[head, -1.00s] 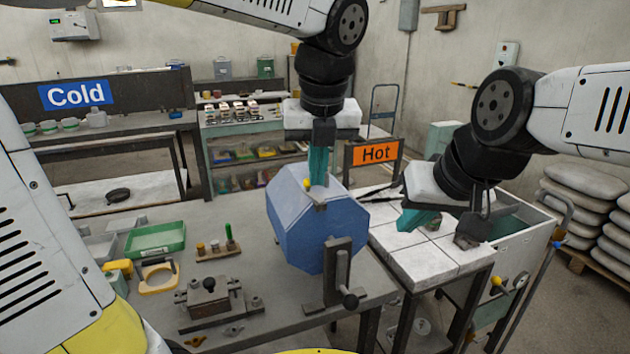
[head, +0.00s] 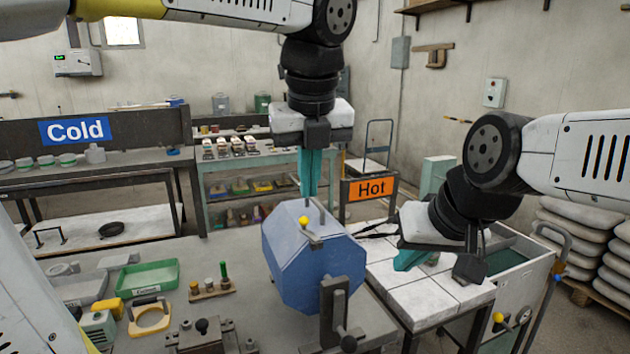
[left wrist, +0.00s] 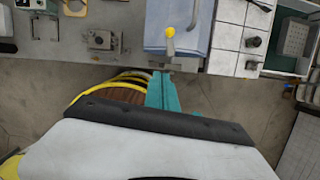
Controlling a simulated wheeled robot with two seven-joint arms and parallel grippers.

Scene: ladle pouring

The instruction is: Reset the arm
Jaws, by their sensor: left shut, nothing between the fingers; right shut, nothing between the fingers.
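My left gripper (head: 309,196) hangs pointing down in the head view, with its teal fingers shut and empty. Its tips overlap the top of a blue faceted block (head: 315,262) with a yellow knob. In the left wrist view the shut teal fingers (left wrist: 163,92) show over the floor near the bench edge, apart from the blue block (left wrist: 178,25). My right gripper (head: 408,262) is tilted in front of the white tiled table at the right. Its teal fingers are shut, with nothing visible between them.
A "Hot" sign (head: 370,188) and a tiled table (head: 440,300) stand right of the block. A "Cold" sign (head: 75,130) hangs at left.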

